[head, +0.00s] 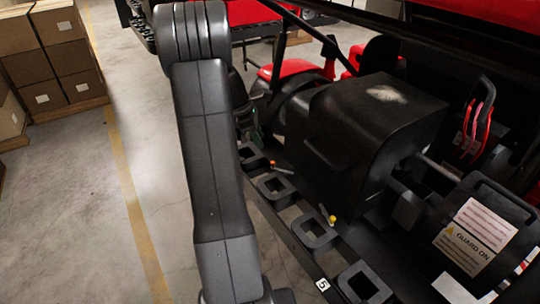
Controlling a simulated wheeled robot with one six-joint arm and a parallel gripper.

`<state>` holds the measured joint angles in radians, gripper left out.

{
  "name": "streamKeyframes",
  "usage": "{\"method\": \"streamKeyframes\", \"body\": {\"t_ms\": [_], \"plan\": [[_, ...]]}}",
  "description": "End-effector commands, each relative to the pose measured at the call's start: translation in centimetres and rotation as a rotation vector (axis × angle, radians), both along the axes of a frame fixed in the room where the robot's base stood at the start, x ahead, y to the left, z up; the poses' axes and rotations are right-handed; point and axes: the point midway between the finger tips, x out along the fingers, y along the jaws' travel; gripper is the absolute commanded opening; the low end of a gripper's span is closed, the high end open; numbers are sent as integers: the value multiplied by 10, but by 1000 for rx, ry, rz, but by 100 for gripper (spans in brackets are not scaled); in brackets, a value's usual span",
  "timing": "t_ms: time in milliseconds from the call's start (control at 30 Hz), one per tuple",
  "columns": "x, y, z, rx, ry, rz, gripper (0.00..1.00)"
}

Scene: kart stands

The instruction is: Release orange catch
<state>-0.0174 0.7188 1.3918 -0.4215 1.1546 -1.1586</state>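A small orange catch (272,163) shows on the near side of the black machine, at the end of a dark rail, just right of my arm. It is too small to tell its position. A second small lever with a yellow-orange tip (332,220) stands further right and nearer, by the lower corner of the black cover (365,140). My arm runs up the left-middle of the head view and hides what is behind it. My gripper cannot be made out.
A rail with square black sockets (314,229) runs along the machine's near side, with a "5" label. A "GUARD ON" drum (480,235) and red-and-black levers (478,120) are at right. Stacked boxes (55,55) stand far left. Floor with a yellow line (130,190) is clear.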

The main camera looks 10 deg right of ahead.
Motion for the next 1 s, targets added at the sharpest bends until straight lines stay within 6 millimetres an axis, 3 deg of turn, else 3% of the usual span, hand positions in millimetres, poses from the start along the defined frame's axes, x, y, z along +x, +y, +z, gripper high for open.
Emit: {"method": "streamKeyframes", "body": {"t_ms": [200, 433, 633, 900, 933, 1000], "plan": [[-5, -19, -45, 0, 7, -2, 38], [-8, -33, -80, 1, 4, -2, 38], [-8, -38, -93, 0, 0, -1, 38], [-8, -38, -95, 1, -1, -1, 38], [-8, -38, -95, 1, -1, -1, 36], [-8, -38, -95, 1, -1, -1, 22]]}}
